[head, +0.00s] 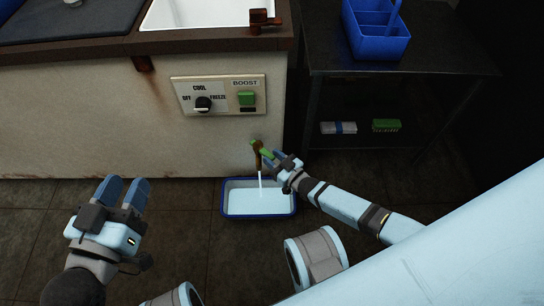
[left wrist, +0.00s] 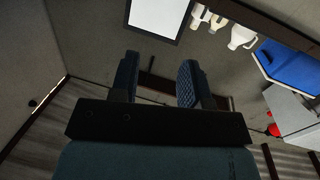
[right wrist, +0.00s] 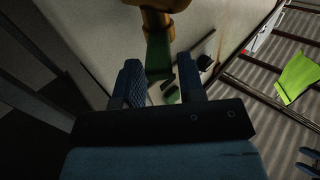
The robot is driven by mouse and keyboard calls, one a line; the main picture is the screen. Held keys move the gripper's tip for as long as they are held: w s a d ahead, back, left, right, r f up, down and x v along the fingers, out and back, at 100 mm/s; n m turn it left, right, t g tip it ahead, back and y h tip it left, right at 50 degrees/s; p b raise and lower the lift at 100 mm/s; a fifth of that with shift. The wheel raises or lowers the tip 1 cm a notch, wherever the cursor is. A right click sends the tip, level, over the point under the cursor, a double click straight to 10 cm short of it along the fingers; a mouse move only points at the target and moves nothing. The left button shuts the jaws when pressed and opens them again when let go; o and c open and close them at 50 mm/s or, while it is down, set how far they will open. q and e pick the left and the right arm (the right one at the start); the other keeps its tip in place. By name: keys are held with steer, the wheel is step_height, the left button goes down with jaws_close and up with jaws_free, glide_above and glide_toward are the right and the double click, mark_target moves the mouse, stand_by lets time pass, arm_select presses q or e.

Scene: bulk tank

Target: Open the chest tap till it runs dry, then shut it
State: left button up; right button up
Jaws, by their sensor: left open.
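The chest tap (head: 256,150) is a brass spout low on the front of the cream chest (head: 100,110), with a green lever. A pale stream (head: 261,185) falls from it into a blue-rimmed tray (head: 225,212), which holds pale liquid. My right gripper (head: 277,160) is at the lever. In the right wrist view the green lever (right wrist: 159,58) lies between its fingertips, with a small gap visible, so the gripper looks open around it. My left gripper (head: 126,186) is open and empty, away from the chest front. The tank's liquid level is not visible.
A control panel (head: 218,95) with a knob and a green BOOST switch is on the chest front. A dark shelf unit (head: 410,85) stands at the right, with a blue caddy (head: 378,45) on top. The floor left of the tray is clear.

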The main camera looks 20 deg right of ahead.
arm_select(q)
steer(key=shift+s+d+r+n+t+p, duration=0.15)
steer(key=shift+r+n+p, duration=0.1)
steer(key=shift+r+p, duration=0.35)
steer(key=shift+s+r+n+t+p, duration=0.1)
steer(key=shift+s+r+n+p, duration=0.15)
steer(key=shift+r+p, duration=0.4)
steer(key=shift+s+d+r+n+t+p, duration=0.1)
steer(key=shift+r+n+p, duration=0.25)
steer(key=shift+p, duration=0.4)
arm_select(e)
steer(key=v, duration=1.3)
steer(key=shift+s, duration=0.15)
